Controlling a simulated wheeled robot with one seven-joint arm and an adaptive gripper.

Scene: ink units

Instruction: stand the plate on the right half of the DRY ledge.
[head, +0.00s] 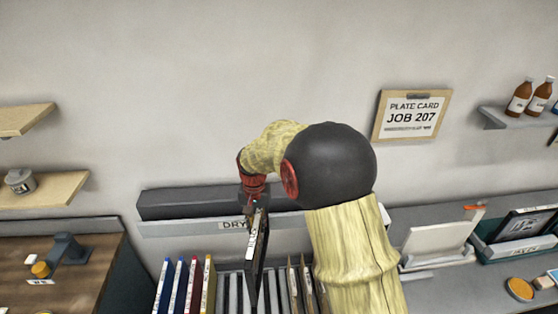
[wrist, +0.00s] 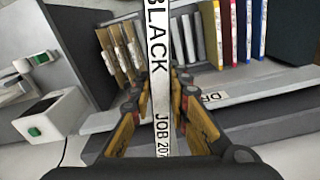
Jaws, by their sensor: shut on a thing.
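My gripper (head: 254,196) is shut on a thin dark plate (head: 259,250), which hangs upright below it. In the wrist view the plate's white edge label (wrist: 163,90) reads BLACK JOB 207, with a finger on each side of it. The DRY ledge (head: 175,228) runs along the wall behind the plate. Its DRY label is partly covered by the plate, and my arm hides much of its right half. The ledge also shows in the wrist view (wrist: 265,92). The plate appears in front of the ledge; I cannot tell whether it touches anything.
Below the ledge is a slotted rack (head: 232,290) with coloured plates (head: 183,285) at left and tan-edged ones (head: 300,285) at right. A card (head: 412,115) on the wall reads JOB 207. A white stand (head: 437,243) is on the right counter, a wooden bench (head: 85,285) at left.

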